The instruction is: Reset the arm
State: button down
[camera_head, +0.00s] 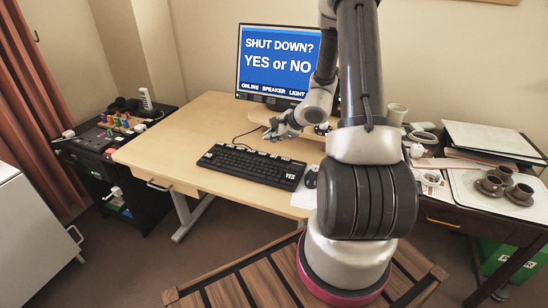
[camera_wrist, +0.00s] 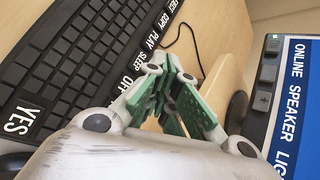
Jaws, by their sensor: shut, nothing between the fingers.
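My gripper (camera_head: 270,132) is above the wooden desk (camera_head: 160,150), behind the black keyboard (camera_head: 255,166) and in front of the monitor (camera_head: 272,62). In the wrist view my gripper (camera_wrist: 165,75) shows green finger pads brought together, with nothing held between them. The arm reaches up and over from my base and bends down to the desk. The wrist view shows the keyboard (camera_wrist: 75,55) at the left, with a YES key at its near end, and the monitor's edge (camera_wrist: 295,90) at the right. My arm hides part of the monitor and desk.
A mouse (camera_head: 311,179) lies right of the keyboard. At the right, a dark side table bears a tray (camera_head: 470,190) with brown cups (camera_head: 502,174). A white mug (camera_head: 397,114) stands behind my arm. A black cabinet (camera_head: 85,160) with small coloured items stands left. The desk's left part is clear.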

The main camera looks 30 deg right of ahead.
dwell(0.3)
jog(key=s+a+r+n+g+y, duration=0.1)
jog(key=s+a+r+n+g, duration=0.1)
jog(key=s+r+n, duration=0.3)
jog(key=s+a+r+n+g+y, duration=0.1)
jog(key=s+a+n+g, duration=0.15)
jog(key=s, duration=0.45)
jog(key=s+a+r+n+g+y, duration=0.1)
jog(key=s+a+r+n+g, duration=0.1)
jog(key=s+a+n, duration=0.3)
jog(key=s+d+r+n+t+h, duration=0.1)
jog(key=s+r+n+h, duration=0.2)
jog(key=r, duration=0.6)
jog(key=s+d+r+n+t+h, duration=0.1)
jog(key=s+d+r+n+h, duration=0.1)
jog(key=s+r+n, duration=0.5)
jog(key=s+r+h, duration=0.1)
jog(key=s+r, duration=0.2)
jog(key=shift+s+d+r, duration=0.15)
jog(key=shift+s+r, duration=0.1)
